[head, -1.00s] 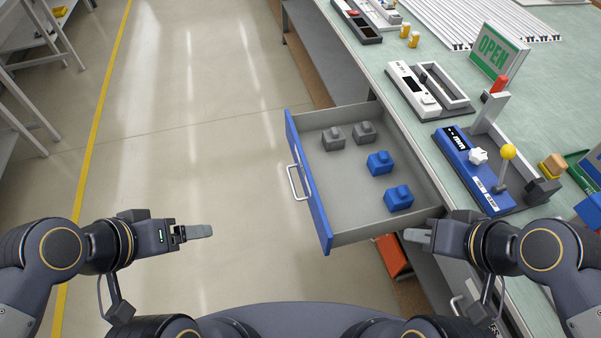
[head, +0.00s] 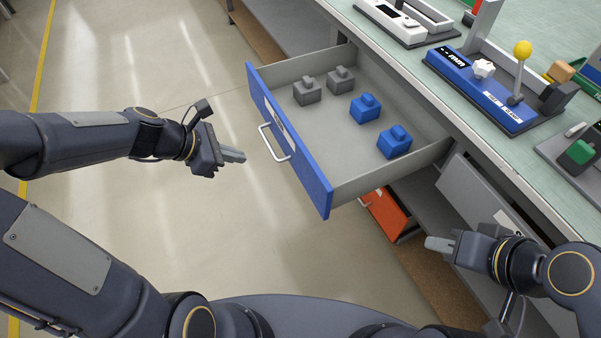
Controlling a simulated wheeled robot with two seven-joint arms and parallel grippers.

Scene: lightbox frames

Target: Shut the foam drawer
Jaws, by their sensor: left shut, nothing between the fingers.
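The foam drawer (head: 300,145) has a blue front and grey inside. It stands pulled out from under the bench, its front facing left. A white bar handle (head: 272,143) is on the blue front. Inside lie two grey blocks (head: 307,92) and two blue blocks (head: 393,143). My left gripper (head: 243,156) is shut and empty, just left of the handle and apart from it in the picture. My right gripper (head: 428,243) is below and right of the drawer, near the lower cabinet. Its fingers look together, but I cannot tell for sure.
A lower orange-fronted drawer (head: 385,213) is partly out under the foam drawer. The bench top (head: 410,75) holds a blue panel with a yellow-knobbed lever (head: 522,50) and a white device (head: 400,22). The floor left of the drawer is clear.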

